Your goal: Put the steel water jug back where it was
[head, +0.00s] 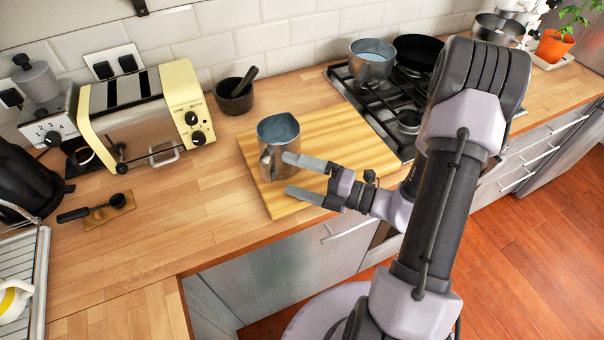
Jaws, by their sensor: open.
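A steel jug (283,152) stands upright on the wooden board (345,130); its inside looks blue-grey and its handle faces the front left. My gripper (289,175) is open just in front and to the right of the jug. Its upper finger overlaps the jug's lower right side in the picture; I cannot tell whether it touches. The lower finger is over the board's front edge, clear of the jug.
A steel pot (371,69) and a black pan (418,50) sit on the gas hob (378,103) at the right. A dark mortar (233,100) and cream toaster (150,115) stand left of the board. Bare worktop (190,200) lies left of the board.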

